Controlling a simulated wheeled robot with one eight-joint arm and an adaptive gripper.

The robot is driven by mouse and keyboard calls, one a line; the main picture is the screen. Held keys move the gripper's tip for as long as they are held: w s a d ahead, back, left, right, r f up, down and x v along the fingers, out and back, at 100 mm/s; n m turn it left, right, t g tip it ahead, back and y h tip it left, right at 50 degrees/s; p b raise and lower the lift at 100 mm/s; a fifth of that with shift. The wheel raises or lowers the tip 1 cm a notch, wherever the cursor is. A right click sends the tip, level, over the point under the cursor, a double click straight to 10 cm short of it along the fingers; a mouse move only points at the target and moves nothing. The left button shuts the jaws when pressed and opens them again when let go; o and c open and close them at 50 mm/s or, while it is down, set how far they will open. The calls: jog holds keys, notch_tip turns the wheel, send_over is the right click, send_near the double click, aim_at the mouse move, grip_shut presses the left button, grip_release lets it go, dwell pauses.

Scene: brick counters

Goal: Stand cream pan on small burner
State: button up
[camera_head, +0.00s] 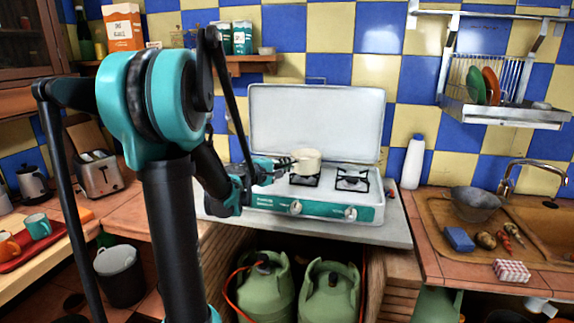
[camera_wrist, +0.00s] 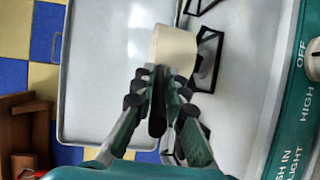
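The cream pan (camera_head: 307,160) is over the left burner (camera_head: 304,180) of the white and teal stove (camera_head: 330,208). Whether it rests on the grate or hangs just above it is not clear. In the wrist view the pan (camera_wrist: 174,48) sits off to one side of the burner grate (camera_wrist: 208,60), towards the lid. My gripper (camera_head: 284,164) comes in from the left; in the wrist view its fingers (camera_wrist: 161,82) are closed around the pan's dark handle (camera_wrist: 157,115). The right burner (camera_head: 352,180) is bare. Which burner is smaller is hard to tell.
The stove's raised lid (camera_head: 315,125) stands behind the burners. A white bottle (camera_head: 413,162) is to the stove's right, then a sink counter with a grey bowl (camera_head: 475,203). A toaster (camera_head: 98,174) is at the left. Green gas cylinders (camera_head: 330,290) stand below.

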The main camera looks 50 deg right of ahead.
jog(key=o, duration=0.4)
jog(key=shift+c, duration=0.2)
jog(key=shift+a+r, duration=0.2)
jog(key=shift+r, duration=0.15)
jog(key=a+r, duration=0.1)
jog(key=a, duration=1.1)
jog(key=w+a+f+t+y, duration=0.2)
jog(key=w+a+f+y, duration=0.2)
jog(key=a+f, duration=0.55)
jog(key=w+a+f+t+y, duration=0.35)
jog(key=a+f, duration=0.25)
jog(key=a, duration=0.6)
jog(key=s+a+f+y, duration=0.1)
jog(key=a+f+y, duration=0.2)
jog(key=a, duration=0.5)
jog(key=a+f+y, duration=0.2)
jog(key=a+y, duration=0.1)
jog(key=a, duration=0.5)
jog(key=s+a+f+y, duration=0.1)
jog(key=a+f+y, duration=0.2)
jog(key=a, duration=0.6)
jog(key=shift+s+f+n, duration=0.3)
